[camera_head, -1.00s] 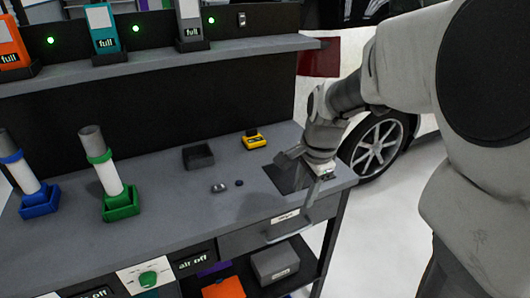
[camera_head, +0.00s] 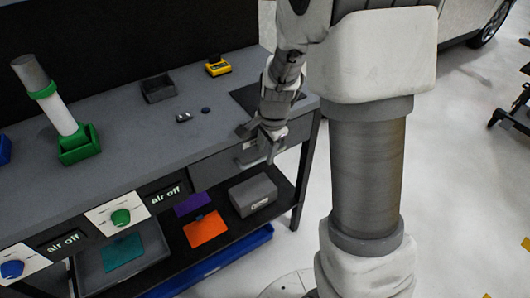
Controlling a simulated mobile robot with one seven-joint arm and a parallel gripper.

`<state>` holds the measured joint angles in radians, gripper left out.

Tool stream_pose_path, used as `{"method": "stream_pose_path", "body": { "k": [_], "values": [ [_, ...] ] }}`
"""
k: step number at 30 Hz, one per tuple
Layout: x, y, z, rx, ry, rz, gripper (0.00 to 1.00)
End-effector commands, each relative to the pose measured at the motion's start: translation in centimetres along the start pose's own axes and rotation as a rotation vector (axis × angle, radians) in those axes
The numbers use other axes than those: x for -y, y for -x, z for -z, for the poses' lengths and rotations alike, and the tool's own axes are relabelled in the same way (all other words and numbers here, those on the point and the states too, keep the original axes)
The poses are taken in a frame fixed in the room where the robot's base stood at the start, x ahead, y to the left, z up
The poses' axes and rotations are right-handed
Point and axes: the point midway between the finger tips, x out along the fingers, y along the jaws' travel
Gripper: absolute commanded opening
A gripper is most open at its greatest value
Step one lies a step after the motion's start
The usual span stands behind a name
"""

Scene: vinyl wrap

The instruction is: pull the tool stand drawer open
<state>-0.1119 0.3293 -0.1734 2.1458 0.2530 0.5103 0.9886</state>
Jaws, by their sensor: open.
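The tool stand (camera_head: 150,134) is a grey bench on the left. Its drawer front (camera_head: 212,168) is grey and sits under the right end of the top. The drawer looks shut, level with the bench front. A pale handle and label show partly on it, behind my gripper. My gripper (camera_head: 259,143) is open in front of the drawer, close to the handle, with its fingers pointing down and forward. I cannot tell whether a finger touches the handle. The arm covers the drawer's right part.
A lower shelf holds a grey box (camera_head: 253,193), an orange sheet (camera_head: 206,228) and a purple one (camera_head: 193,204). On the top stand a yellow device (camera_head: 217,66), a dark tray (camera_head: 158,89) and a green-based tube holder (camera_head: 78,146). The floor at right is mostly clear.

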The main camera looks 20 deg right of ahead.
Motion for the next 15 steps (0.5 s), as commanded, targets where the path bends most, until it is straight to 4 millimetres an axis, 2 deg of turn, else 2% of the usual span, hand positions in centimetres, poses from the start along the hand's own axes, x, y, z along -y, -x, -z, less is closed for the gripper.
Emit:
{"method": "stream_pose_path", "body": {
  "k": [3, 11, 15],
  "values": [
    [0.02, -0.58, 0.00, 0.000, 0.000, 0.001, 0.45],
    [0.04, -0.59, 0.00, 0.000, 0.000, 0.001, 0.45],
    [0.03, -0.58, 0.00, 0.000, 0.000, 0.001, 0.19]
  ]
}}
